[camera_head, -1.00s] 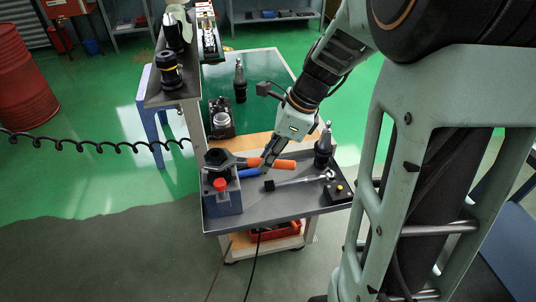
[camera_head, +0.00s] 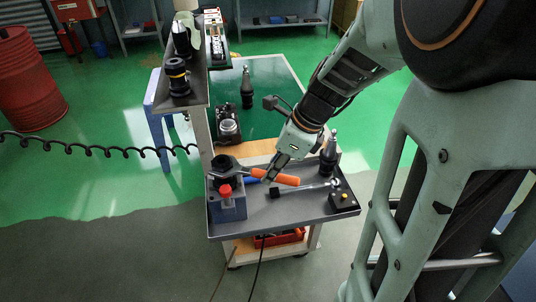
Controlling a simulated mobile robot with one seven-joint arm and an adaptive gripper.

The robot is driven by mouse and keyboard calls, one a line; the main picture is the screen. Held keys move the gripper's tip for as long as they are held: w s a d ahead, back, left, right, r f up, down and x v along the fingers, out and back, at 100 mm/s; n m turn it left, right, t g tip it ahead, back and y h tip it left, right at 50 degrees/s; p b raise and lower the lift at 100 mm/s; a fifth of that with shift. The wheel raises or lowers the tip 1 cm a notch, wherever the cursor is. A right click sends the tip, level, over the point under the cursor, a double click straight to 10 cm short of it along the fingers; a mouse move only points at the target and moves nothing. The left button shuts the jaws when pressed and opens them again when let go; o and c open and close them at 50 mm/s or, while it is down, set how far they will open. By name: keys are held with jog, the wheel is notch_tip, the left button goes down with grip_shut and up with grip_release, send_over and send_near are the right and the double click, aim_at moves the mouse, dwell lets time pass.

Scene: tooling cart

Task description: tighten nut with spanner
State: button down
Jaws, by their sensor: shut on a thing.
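A tool with an orange handle (camera_head: 285,179) lies across the left part of the cart's grey tray. Its dark end points left, toward a black round fitting (camera_head: 224,165) on a blue-grey block (camera_head: 229,208) with a red knob. Whether the tool's head is around the fitting or beside it, I cannot tell. My gripper (camera_head: 269,178) reaches down from the upper right and is shut on the orange handle. The fingertips partly hide the handle. A nut is too small or hidden to make out.
A chrome wrench (camera_head: 308,187) lies on the tray (camera_head: 280,224). A black tool holder (camera_head: 328,157) and a box with a yellow button (camera_head: 342,197) stand at right. A shelf (camera_head: 192,90) rises at left.

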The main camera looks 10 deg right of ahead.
jog(key=shift+s+a, duration=0.1)
jog(key=shift+a, duration=0.05)
dwell(0.3)
jog(key=shift+s+a+m+p, duration=0.3)
jog(key=shift+s+m+p, duration=0.25)
jog(key=shift+m, duration=0.15)
jog(key=shift+s+a+r+t, duration=0.1)
jog(key=shift+t, duration=0.2)
jog(key=shift+s+a+m+h+p, duration=0.3)
jog(key=shift+s+m+p, duration=0.1)
jog(key=shift+m+p, duration=0.2)
jog(key=shift+s+a, duration=0.1)
jog(key=shift+s+a+m+t+p, duration=0.3)
jog(key=shift+s+a+m+p, duration=0.1)
jog(key=shift+m+p, duration=0.3)
